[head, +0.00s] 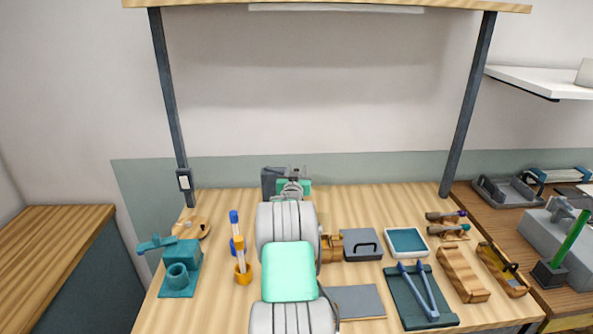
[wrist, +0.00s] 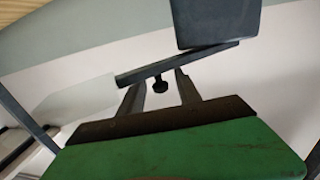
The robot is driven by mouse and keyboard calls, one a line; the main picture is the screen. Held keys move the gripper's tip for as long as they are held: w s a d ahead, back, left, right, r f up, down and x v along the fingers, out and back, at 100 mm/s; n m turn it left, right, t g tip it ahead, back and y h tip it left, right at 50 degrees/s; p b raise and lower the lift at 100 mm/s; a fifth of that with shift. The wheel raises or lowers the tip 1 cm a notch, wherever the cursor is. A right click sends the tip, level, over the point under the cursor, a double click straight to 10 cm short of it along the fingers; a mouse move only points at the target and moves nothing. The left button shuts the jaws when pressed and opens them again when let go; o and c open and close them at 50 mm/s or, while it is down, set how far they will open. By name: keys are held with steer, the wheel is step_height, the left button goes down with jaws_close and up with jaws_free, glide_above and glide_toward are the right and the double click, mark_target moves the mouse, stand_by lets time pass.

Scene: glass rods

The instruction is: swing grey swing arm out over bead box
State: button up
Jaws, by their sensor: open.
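The grey swing arm (wrist: 200,57) shows in the wrist view as a slanting flat bar beneath a dark grey block (wrist: 205,22). A small dark knob (wrist: 160,85) hangs under the bar. My gripper (wrist: 158,80) is open, with one finger on each side of the knob; I cannot tell whether either finger touches it. In the head view the dark grey block (head: 269,182) stands at the back of the bench, beside my gripper (head: 293,175). My own arm hides much of that area. I cannot make out which container is the bead box.
Right of my arm are a grey lidded box (head: 361,244), a teal-lined tray (head: 407,242) and a dark green mat (head: 405,305) with blue tongs. Two dark posts (head: 172,100) flank the bench.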

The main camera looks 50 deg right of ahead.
steer(key=shift+c, duration=0.3)
jaws_close()
stand_by(1.0)
